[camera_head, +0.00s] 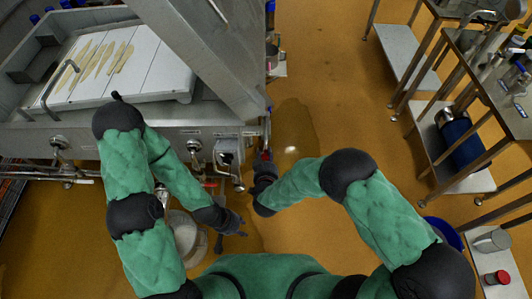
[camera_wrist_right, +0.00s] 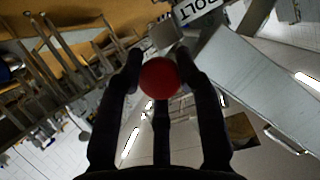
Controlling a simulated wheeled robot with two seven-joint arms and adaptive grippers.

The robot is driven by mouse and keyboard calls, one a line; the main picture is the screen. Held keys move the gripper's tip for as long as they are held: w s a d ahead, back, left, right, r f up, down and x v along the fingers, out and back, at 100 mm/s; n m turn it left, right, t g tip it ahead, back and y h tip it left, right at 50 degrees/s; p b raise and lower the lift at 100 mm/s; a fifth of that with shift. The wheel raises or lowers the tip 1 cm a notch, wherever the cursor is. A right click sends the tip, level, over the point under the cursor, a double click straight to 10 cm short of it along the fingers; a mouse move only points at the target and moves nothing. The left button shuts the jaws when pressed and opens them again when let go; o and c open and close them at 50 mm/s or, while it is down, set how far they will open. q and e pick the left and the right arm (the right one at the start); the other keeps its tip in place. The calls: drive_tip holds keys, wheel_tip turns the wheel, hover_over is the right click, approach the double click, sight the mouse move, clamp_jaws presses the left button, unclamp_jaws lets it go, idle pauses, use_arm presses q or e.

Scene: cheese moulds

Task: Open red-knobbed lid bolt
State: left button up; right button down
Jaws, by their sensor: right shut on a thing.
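The red round knob (camera_wrist_right: 160,77) sits between the black fingers of my right gripper (camera_wrist_right: 162,80) in the right wrist view. My right gripper is shut on it. A grey block and a white label reading "BOLT" (camera_wrist_right: 197,12) show just beyond the knob. In the head view my right gripper (camera_head: 264,170) is at the right end of the steel vat's front, and only a bit of red shows above it. My left gripper (camera_head: 232,228) hangs lower, apart from the vat, with its fingers spread and nothing visible between them.
The steel vat (camera_head: 120,122) fills the upper left, with white boards and pale strips in it and a bent handle (camera_head: 58,85). A slanted steel panel (camera_head: 200,45) rises over its right side. Steel tables (camera_head: 488,75) stand at the right. Orange floor (camera_head: 330,110) between is clear.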

drive_tip(key=c, duration=0.8)
unclamp_jaws()
drive_tip(key=shift+w+r, duration=0.2)
drive_tip(key=shift+r, duration=0.05)
drive_tip(key=shift+f, duration=0.1)
drive_tip(key=shift+s, duration=0.15)
drive_tip(key=v, duration=1.1)
drive_tip(key=shift+s, duration=0.4)
drive_tip(key=d+f+m+g+y, duration=0.15)
drive_tip(key=d+f+g, duration=0.45)
drive_tip(key=f, duration=0.6)
drive_tip(key=s+d+f+g, duration=0.1)
drive_tip(key=s+f+g, duration=0.1)
drive_tip(key=s, duration=0.1)
drive_tip(key=s+d+f+g+y, duration=0.1)
drive_tip(key=s+f+g, duration=0.1)
drive_tip(key=s, duration=0.2)
drive_tip(key=s+d+f+m+g+y, duration=0.1)
drive_tip(key=s+f+g, duration=0.1)
drive_tip(key=s+g, duration=0.1)
drive_tip(key=shift+s+d+f+y, duration=0.15)
drive_tip(key=shift+s+d, duration=0.05)
drive_tip(key=shift+s, duration=0.1)
drive_tip(key=shift+s+d+f+y, duration=0.1)
drive_tip(key=shift+s+d+f, duration=0.05)
drive_tip(key=shift+s, duration=0.2)
